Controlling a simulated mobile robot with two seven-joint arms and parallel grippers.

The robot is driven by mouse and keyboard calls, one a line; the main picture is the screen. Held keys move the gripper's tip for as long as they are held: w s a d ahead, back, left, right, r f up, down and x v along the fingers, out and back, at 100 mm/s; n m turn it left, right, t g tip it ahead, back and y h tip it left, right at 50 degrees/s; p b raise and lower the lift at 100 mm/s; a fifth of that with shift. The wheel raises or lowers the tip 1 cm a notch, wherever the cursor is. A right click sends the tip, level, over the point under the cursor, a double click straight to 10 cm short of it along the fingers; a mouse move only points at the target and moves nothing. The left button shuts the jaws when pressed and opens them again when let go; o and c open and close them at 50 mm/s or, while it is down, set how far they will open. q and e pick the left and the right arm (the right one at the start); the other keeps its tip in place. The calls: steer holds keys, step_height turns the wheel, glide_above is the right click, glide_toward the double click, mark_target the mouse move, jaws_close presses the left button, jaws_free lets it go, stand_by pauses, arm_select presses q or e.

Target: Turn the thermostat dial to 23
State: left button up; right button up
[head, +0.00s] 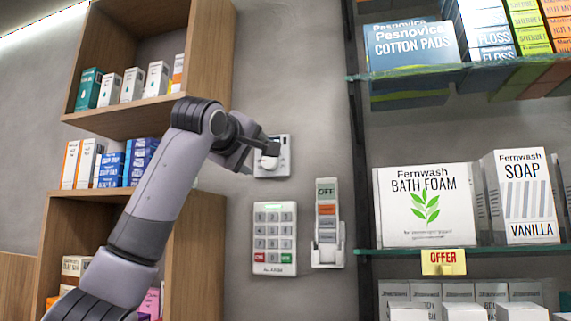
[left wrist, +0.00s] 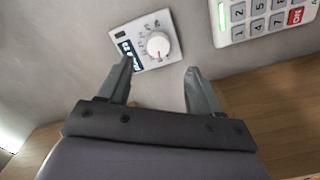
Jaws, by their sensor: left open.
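The thermostat is a small white plate (head: 284,155) on the grey wall with a round white dial (head: 268,163). In the left wrist view the plate (left wrist: 143,28) shows a dark display (left wrist: 130,53) and the dial (left wrist: 158,45) with tick marks and a small red mark; the numbers are too small to read. My left gripper (head: 262,153) reaches up to the thermostat and partly covers it in the head view. In the left wrist view its two fingers (left wrist: 160,68) are apart with nothing between them, and the dial lies just beyond the fingertips. My right gripper is not in view.
Wooden shelves (head: 215,50) with boxes stand left, close behind my left arm. Glass shelves (head: 430,249) with boxes stand right.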

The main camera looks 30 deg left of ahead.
mark_target(268, 162)
arm_select(q)
steer(key=p+x, duration=0.1)
steer(key=x, duration=0.2)
steer(key=p+x, duration=0.2)
steer(key=x, duration=0.1)
steer(key=shift+r, duration=0.25)
steer(key=shift+w+a+f+p, duration=0.15)
steer(key=shift+w+f+p, duration=0.05)
steer(key=shift+w+p, duration=0.4)
steer(key=c, duration=1)
